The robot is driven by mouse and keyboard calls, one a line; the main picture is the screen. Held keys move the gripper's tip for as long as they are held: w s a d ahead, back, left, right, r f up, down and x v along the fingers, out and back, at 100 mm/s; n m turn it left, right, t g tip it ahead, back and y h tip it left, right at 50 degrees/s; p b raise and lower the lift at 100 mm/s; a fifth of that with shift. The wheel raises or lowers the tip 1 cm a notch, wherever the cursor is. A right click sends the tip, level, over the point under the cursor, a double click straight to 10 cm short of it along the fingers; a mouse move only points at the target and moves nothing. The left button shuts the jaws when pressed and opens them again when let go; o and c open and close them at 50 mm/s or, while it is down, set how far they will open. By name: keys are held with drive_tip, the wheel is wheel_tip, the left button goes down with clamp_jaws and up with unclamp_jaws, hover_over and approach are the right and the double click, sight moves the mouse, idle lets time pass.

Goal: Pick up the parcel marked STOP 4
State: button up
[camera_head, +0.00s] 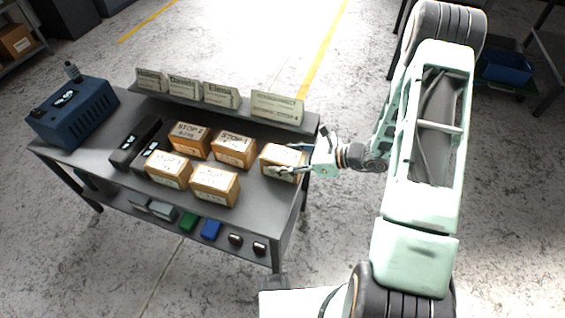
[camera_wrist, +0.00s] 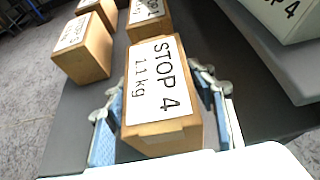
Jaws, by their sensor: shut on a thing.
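The parcel marked STOP 4 (camera_wrist: 160,90) is a brown box with a white label reading "STOP 4 1.1 kg". It fills the middle of the wrist view, between the two fingers of my gripper (camera_wrist: 165,118). The fingers have blue pads and lie along opposite sides of the box, shut on it. In the head view the parcel (camera_head: 281,158) is at the right end of the table, with my gripper (camera_head: 288,167) at it from the right. I cannot tell whether it touches the tabletop.
Several other labelled parcels stand to the left, such as the STOP 2 parcel (camera_head: 190,139) and a nearer one (camera_head: 214,184). A blue case (camera_head: 72,112) is at the table's left end. Name signs (camera_head: 220,95) line the raised back shelf.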

clamp_jaws()
drive_tip(key=shift+r, duration=0.1)
